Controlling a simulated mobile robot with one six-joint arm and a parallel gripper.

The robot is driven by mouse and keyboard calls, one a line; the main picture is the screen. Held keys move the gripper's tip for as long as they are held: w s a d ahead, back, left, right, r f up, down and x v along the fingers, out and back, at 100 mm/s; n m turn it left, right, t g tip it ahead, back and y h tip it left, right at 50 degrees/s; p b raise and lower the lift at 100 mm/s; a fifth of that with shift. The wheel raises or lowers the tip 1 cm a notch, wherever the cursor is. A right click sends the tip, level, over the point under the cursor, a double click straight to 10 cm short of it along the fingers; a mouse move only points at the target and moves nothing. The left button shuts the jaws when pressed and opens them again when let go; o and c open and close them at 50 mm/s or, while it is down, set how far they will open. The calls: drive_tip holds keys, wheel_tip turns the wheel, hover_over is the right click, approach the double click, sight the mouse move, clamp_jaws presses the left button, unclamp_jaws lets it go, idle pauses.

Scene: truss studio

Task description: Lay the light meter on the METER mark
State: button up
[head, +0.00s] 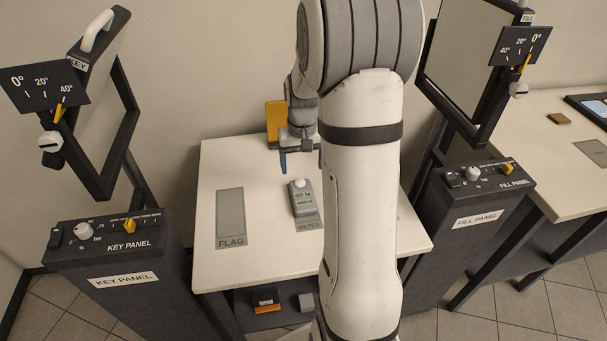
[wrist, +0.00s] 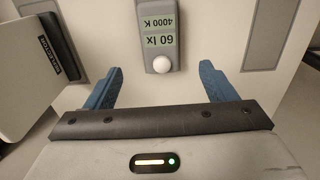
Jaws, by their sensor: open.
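The light meter (head: 303,198) is a small grey-green device with a white dome and a lit display. My gripper (head: 301,164) is open and empty, with blue fingers pointing down behind the meter's dome end. In the wrist view the fingers (wrist: 160,80) are wide apart, on either side of the dome's line, not touching the meter.
The FLAG mark (head: 230,218) lies bare on the table's left. A yellow-orange block (head: 276,122) stands at the back behind my gripper. The key panel (head: 113,255) and fill panel (head: 478,195) flank the table. A labelled pale block (wrist: 35,55) is close at left in the wrist view.

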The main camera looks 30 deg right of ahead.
drive_tip(key=s+a+r+n+t, duration=0.1)
drive_tip(key=s+a+r, duration=0.4)
drive_tip(key=s+a, duration=0.2)
drive_tip(key=s+a+r+n+t, duration=0.1)
drive_tip(key=s+a+r, duration=0.4)
drive_tip(key=s, duration=0.7)
drive_tip(key=shift+a+r+n+t, duration=0.4)
drive_tip(key=shift+a+n, duration=0.2)
drive_tip(key=shift+a, duration=0.3)
drive_tip(key=shift+s, duration=0.1)
